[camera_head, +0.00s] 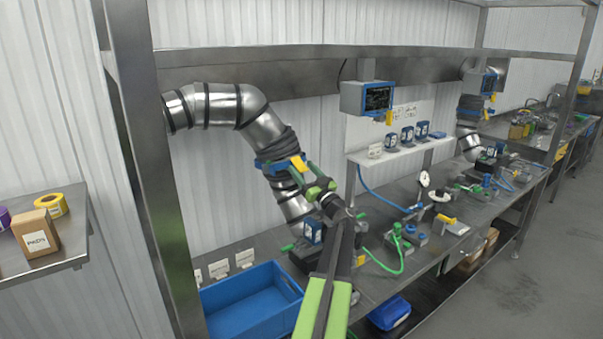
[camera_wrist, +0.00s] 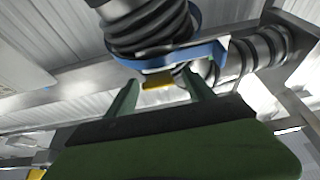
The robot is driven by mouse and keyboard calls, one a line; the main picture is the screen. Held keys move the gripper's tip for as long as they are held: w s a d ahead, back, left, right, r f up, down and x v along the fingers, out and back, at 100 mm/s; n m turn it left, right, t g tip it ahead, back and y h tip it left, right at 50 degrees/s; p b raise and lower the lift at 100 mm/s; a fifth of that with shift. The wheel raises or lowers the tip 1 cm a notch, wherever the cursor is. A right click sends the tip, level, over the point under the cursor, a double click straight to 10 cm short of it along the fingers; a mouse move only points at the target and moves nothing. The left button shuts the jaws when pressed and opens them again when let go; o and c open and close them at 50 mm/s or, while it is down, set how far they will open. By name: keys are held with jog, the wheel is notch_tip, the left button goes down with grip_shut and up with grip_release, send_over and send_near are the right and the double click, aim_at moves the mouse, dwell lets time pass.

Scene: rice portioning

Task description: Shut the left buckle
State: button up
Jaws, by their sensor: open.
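A silver duct (camera_head: 225,104) with a black ribbed sleeve hangs down at the left workstation. A blue collar (camera_head: 268,166) rings it, with a yellow buckle tab (camera_head: 298,162) on its right side. In the wrist view the blue collar (camera_wrist: 205,50) crosses under the black sleeve, and the yellow tab (camera_wrist: 158,82) sits below it, between my fingertips in the picture. My gripper (camera_head: 304,176) is open in front of the collar, with its green fingers either side of the tab. I cannot tell whether the fingers touch the tab, or how far the buckle is closed.
A blue bin (camera_head: 250,305) stands below left of my arm. A monitor (camera_head: 367,98) and a white shelf (camera_head: 400,150) are to the right. The steel bench (camera_head: 375,225) carries several small devices. A steel post (camera_head: 150,170) stands at the left.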

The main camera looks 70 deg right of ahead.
jog(key=b+v, duration=0.6)
jog(key=v, duration=1.1)
jog(key=shift+s+b, duration=0.25)
jog(key=shift+b, duration=0.05)
jog(key=shift+f, duration=0.1)
